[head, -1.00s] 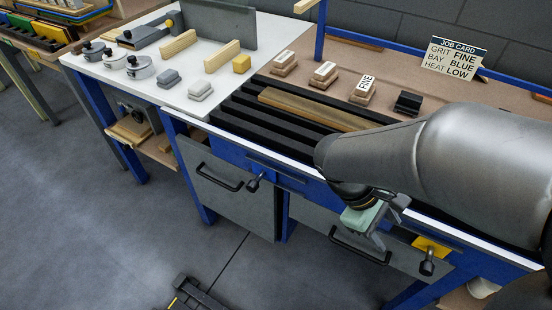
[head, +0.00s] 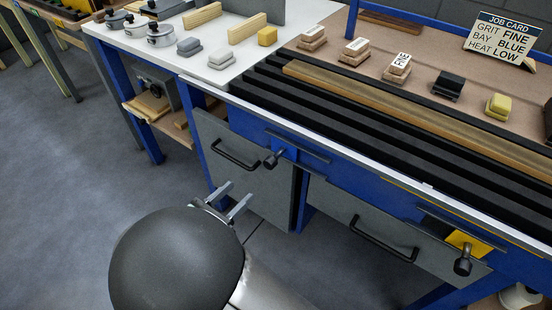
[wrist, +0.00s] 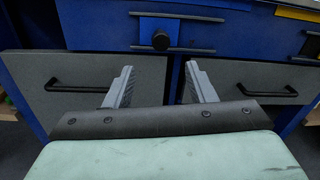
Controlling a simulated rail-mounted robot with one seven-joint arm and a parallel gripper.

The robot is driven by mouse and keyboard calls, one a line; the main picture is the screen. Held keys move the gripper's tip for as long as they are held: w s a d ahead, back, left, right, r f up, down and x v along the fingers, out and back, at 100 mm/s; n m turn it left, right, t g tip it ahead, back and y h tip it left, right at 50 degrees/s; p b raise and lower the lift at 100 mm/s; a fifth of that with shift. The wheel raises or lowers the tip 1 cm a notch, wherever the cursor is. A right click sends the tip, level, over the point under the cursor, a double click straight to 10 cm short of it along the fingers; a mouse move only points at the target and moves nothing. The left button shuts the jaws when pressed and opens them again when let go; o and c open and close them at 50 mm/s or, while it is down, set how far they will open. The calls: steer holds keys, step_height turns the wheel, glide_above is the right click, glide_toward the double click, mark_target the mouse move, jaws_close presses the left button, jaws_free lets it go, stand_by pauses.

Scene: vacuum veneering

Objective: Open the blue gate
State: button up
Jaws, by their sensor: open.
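The blue gate is a grey panel (head: 245,185) on the bench front with a black bar handle (head: 236,155). A black knob (head: 272,158) sits on a blue plate (head: 284,147) at its upper right corner. My gripper (head: 239,191) is open and empty, in front of this panel and below the knob, with no contact visible. In the wrist view, the open fingers (wrist: 159,68) point at the bench front. The knob (wrist: 160,40) shows just above and between them, and the panel's handle (wrist: 80,87) is at left.
A second grey panel (head: 340,215) at right has its own handle (head: 383,240) and a black knob (head: 463,262) by a yellow plate (head: 466,242). The black slatted bed (head: 330,105) and a job card (head: 503,38) reading "BAY BLUE" are above. Floor at left is clear.

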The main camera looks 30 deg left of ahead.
mark_target(276, 155)
steer(key=w, duration=0.5)
steer(key=w+d, duration=0.1)
steer(key=w, duration=0.4)
steer(key=w+d+b, duration=0.1)
steer(key=w, duration=0.4)
steer(key=shift+w, duration=0.1)
steer(key=shift+c, duration=0.3)
